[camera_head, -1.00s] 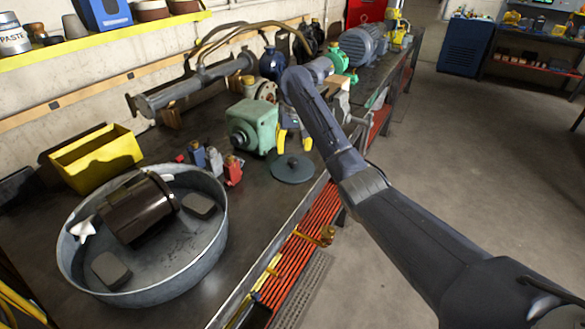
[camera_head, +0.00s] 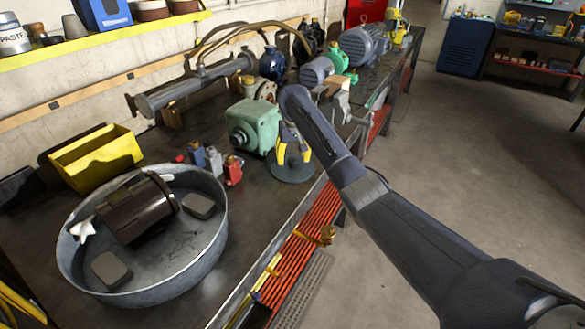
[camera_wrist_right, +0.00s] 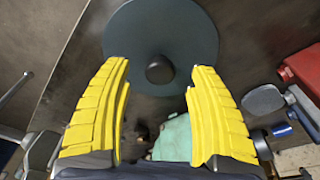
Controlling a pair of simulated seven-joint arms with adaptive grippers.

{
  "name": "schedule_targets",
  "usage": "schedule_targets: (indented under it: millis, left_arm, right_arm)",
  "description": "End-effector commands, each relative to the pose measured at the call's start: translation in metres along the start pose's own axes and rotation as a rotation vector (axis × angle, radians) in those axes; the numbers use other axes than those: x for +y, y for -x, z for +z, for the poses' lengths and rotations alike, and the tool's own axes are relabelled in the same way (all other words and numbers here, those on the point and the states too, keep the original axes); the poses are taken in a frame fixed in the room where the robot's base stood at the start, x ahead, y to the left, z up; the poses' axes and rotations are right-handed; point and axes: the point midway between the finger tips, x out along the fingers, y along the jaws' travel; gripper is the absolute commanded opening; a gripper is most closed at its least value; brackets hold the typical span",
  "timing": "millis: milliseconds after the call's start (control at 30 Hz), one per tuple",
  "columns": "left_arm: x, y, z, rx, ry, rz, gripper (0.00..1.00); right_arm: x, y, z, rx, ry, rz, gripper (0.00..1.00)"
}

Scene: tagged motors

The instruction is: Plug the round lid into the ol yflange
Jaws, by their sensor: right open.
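The round lid (camera_head: 290,172) is a flat, dark grey-green disc lying on the workbench near its front edge. It also shows in the right wrist view (camera_wrist_right: 190,35), with its dark knob (camera_wrist_right: 160,69) between the fingertips in the picture. My right gripper (camera_head: 294,157) is open, its yellow fingers pointing down over the lid; I cannot tell whether they touch it. A round flanged part (camera_head: 265,90) stands behind the green gearbox (camera_head: 253,125); I cannot tell whether this is the flange of the task. My left gripper is not in view.
A round metal tub (camera_head: 217,235) holds a dark motor at the front left. Small red and grey bottles (camera_head: 233,170) stand between tub and gearbox. A yellow bin (camera_head: 98,158) sits behind. Pumps and a blue-grey motor (camera_head: 363,45) line the bench's far end.

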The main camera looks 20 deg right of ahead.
Motion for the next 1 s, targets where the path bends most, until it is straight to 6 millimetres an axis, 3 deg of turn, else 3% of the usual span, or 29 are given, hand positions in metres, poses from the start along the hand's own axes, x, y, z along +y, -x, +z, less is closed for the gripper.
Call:
schedule_targets:
  millis: [233,700,1000]
  left_arm:
    - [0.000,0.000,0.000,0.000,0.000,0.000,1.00]
    - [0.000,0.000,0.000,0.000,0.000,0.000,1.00]
    - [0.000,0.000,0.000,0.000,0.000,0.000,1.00]
  right_arm:
    - [0.000,-0.024,0.000,-0.001,0.000,0.000,0.59]
    - [0.000,-0.026,0.000,0.000,0.000,0.000,0.60]
    - [0.000,-0.026,0.000,0.000,0.000,-0.001,0.25]
